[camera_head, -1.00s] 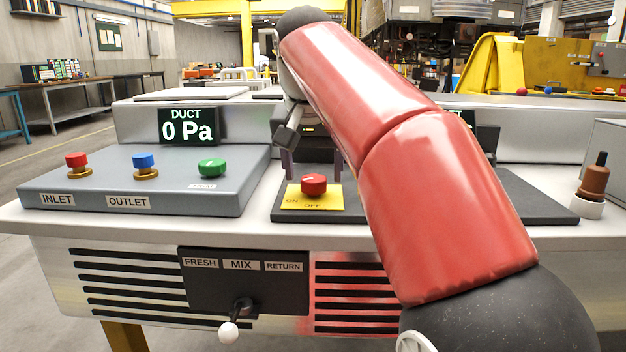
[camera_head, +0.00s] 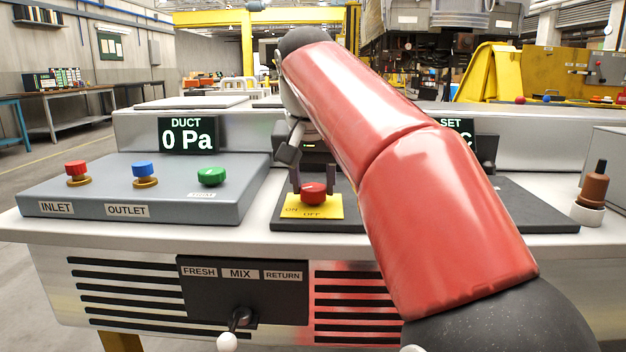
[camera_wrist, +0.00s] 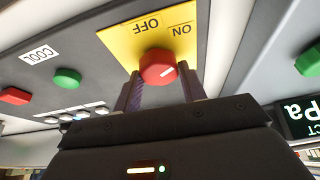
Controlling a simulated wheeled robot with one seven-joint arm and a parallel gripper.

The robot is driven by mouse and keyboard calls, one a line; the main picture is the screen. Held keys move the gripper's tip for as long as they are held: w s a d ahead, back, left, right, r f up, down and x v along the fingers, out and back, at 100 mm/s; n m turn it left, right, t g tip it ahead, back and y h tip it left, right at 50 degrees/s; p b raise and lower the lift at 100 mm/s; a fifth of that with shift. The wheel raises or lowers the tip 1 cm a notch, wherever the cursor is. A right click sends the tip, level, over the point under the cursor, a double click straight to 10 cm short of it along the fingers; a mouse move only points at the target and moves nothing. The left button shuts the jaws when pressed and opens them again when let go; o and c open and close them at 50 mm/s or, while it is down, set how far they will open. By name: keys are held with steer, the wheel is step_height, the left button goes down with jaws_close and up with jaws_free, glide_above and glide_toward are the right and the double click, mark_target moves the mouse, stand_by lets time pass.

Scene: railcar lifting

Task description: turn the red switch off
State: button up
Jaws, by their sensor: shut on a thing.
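The red switch (camera_head: 313,193) is a round knob on a yellow plate (camera_head: 333,211) marked ON at the left and OFF beside it. It also shows in the wrist view (camera_wrist: 157,66), where the plate's labels appear upside down. A short white mark shows on the knob; in the wrist view it lies toward the knob's right side, the side of the ON label. My gripper (camera_head: 313,187) is down at the switch, its two dark fingers on either side of the knob. In the wrist view my gripper (camera_wrist: 159,80) is shut on the knob.
Red (camera_head: 77,168), blue (camera_head: 144,169) and green (camera_head: 211,176) buttons sit on the left panel. A display (camera_head: 187,135) reads DUCT 0 Pa. A lever (camera_head: 239,318) is on the front. A brown handle (camera_head: 594,185) stands at the right. Other buttons show near a COOL label (camera_wrist: 40,52).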

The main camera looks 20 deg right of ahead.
steer(key=n+y+p, duration=0.1)
steer(key=n, duration=0.1)
steer(key=n+y+p, duration=0.1)
steer(key=n+p, duration=0.1)
steer(key=n, duration=0.1)
steer(key=shift+d+r+n+p, duration=0.15)
steer(key=shift+r+n+p, duration=0.05)
steer(key=shift+n+p, duration=0.1)
steer(key=n+y+p, duration=0.1)
steer(key=n+p, duration=0.1)
steer(key=n, duration=0.1)
steer(key=shift+f+n+g+y+p, duration=0.1)
steer(key=shift+n+g+y+p, duration=0.2)
steer(key=shift+n+y+p, duration=0.8)
steer(key=shift+n+h+b, duration=0.3)
steer(key=shift+n+h, duration=0.1)
steer(key=shift+n, duration=0.2)
steer(key=o, duration=1)
steer(key=shift+f, duration=0.1)
